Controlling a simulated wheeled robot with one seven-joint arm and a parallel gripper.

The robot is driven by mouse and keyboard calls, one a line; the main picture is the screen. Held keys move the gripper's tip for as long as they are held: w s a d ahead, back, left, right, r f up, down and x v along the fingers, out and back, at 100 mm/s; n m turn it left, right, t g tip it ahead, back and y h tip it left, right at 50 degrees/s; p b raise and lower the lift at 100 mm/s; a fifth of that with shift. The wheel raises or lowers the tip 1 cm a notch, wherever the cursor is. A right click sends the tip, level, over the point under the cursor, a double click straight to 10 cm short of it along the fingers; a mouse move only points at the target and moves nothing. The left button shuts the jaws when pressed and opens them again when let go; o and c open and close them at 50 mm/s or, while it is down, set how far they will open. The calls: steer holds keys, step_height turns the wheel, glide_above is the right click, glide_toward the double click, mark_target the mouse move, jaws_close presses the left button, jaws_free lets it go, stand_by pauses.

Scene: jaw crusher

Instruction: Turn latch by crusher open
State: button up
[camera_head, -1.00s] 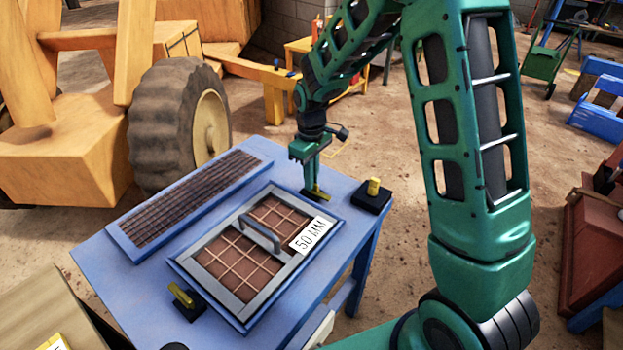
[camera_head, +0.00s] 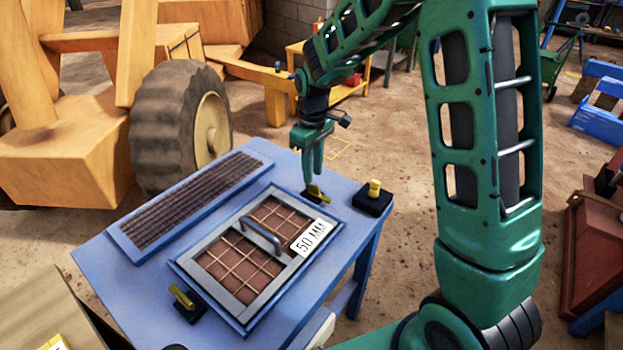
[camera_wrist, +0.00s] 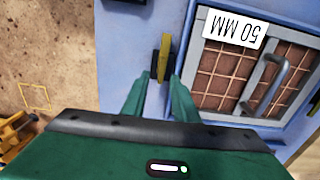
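A yellow latch (camera_head: 316,194) on a dark base sits at the far edge of the framed screen panel (camera_head: 187,262) on the blue table. My gripper (camera_head: 311,176) points down just above and behind this latch. In the wrist view, the yellow latch (camera_wrist: 165,58) stands edge-on beside the panel frame, just beyond my gripper's (camera_wrist: 158,82) two spread fingers. The fingers are open, with a gap between them and nothing held. A second yellow latch (camera_head: 183,296) sits at the panel's near left edge. Whether the fingers touch the far latch is unclear.
A black block with a yellow knob (camera_head: 374,188) stands right of the far latch. The panel has a raised handle (camera_head: 261,232) and a 50 MM label (camera_head: 314,236). A dark ribbed screen (camera_head: 190,200) lies on the table's left. A large wheel (camera_head: 180,125) stands behind.

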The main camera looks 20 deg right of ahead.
step_height(320, 180, up, 7)
steer(key=shift+f, duration=0.15)
stand_by(0.4)
steer(key=s+d+r+m, duration=0.3)
steer(key=s+d+m, duration=0.2)
steer(key=s+d, duration=0.5)
steer(key=s+d+r+m, duration=0.35)
steer(key=s+d, duration=0.25)
steer(key=s, duration=0.7)
steer(key=s+d+f+m, duration=0.1)
steer(key=s+m, duration=0.4)
steer(key=s, duration=0.6)
steer(key=shift+s+d+f, duration=0.35)
steer(key=shift+f, duration=0.45)
